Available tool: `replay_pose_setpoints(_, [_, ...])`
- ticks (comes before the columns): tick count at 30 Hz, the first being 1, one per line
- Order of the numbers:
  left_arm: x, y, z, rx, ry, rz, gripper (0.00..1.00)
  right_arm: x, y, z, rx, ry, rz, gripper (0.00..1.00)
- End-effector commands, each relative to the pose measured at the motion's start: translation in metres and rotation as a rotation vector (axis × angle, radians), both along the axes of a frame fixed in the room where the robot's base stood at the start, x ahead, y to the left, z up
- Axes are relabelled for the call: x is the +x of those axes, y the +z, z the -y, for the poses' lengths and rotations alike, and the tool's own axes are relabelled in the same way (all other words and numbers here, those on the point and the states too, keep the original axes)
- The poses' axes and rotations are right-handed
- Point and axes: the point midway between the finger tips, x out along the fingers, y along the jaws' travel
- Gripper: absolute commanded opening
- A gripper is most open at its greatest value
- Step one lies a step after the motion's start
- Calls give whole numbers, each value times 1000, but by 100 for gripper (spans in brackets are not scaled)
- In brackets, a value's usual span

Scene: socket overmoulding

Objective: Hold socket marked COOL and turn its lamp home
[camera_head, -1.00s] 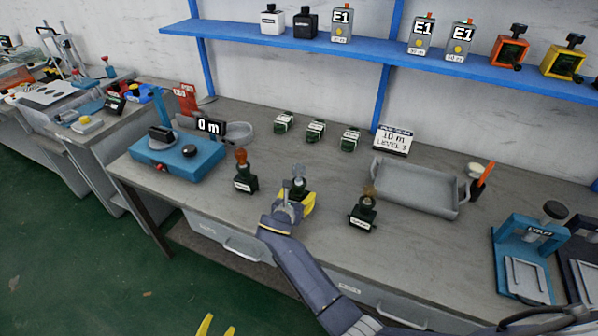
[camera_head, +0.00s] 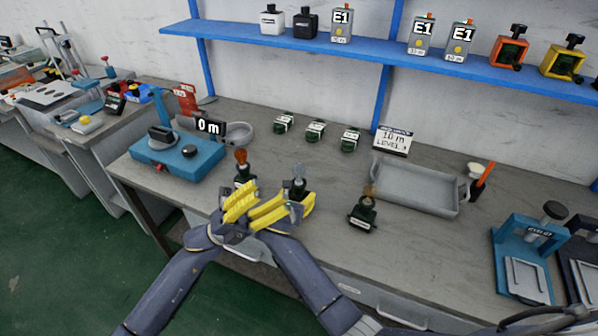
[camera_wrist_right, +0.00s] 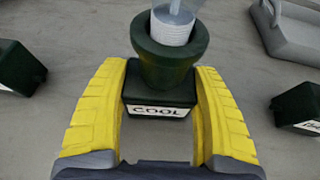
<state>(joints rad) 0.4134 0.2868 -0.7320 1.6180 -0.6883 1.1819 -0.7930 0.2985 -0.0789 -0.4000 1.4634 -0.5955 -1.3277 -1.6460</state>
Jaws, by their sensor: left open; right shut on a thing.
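The dark green socket marked COOL (camera_wrist_right: 160,98) stands upright on the bench in the right wrist view. Its clear bluish lamp (camera_wrist_right: 176,22) sits in the collar, with part of the pale threaded base showing above the rim. In the head view this lamp (camera_head: 299,174) is the middle of three. My right gripper (camera_head: 300,203) is shut on the socket body, one yellow finger on each side. My left gripper (camera_head: 262,198) is open and empty, left of the held socket and lower than its lamp. It partly hides the socket with the orange lamp (camera_head: 241,156).
Another socket with an amber-brown lamp (camera_head: 367,205) stands to the right. A blue device (camera_head: 178,155) is at the left. Bench between the right socket and the blue press (camera_head: 527,255) is clear.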

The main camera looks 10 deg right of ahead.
Motion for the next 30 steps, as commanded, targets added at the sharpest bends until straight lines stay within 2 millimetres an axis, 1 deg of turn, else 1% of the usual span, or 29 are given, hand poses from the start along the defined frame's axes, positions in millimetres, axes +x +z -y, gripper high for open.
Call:
replay_pose_setpoints(1, [-8, 8, 17, 35, -69, 34, 61, 0, 0, 0, -1, 0, 1, 31])
replay_pose_setpoints(2, [-13, 10, 27, 62, -112, 47, 61, 0, 0, 0, -1, 0, 1, 31])
replay_pose_setpoints(6, [-34, 11, 72, 219, -292, 91, 61, 0, 0, 0, -1, 0, 1, 31])
replay_pose_setpoints(10, [-49, 3, 108, 402, -431, 118, 61, 0, 0, 0, -1, 0, 1, 31])
replay_pose_setpoints(12, [-56, -5, 124, 512, -491, 129, 61, 0, 0, 0, -1, 0, 1, 31])
replay_pose_setpoints(15, [-62, -17, 143, 682, -557, 144, 61, 0, 0, 0, -1, 0, 1, 31])
replay_pose_setpoints(19, [-64, -36, 162, 920, -604, 156, 61, 0, 0, 0, -1, 0, 1, 31])
replay_pose_setpoints(23, [-57, -56, 173, 1172, -599, 159, 61, 0, 0, 0, -1, 0, 1, 31])
replay_pose_setpoints(26, [-44, -70, 176, 1367, -556, 156, 61, 0, 0, 0, -1, 0, 1, 31])
replay_pose_setpoints(30, [-16, -85, 175, 1632, -435, 141, 61, 0, 0, 0, -1, 0, 1, 31])
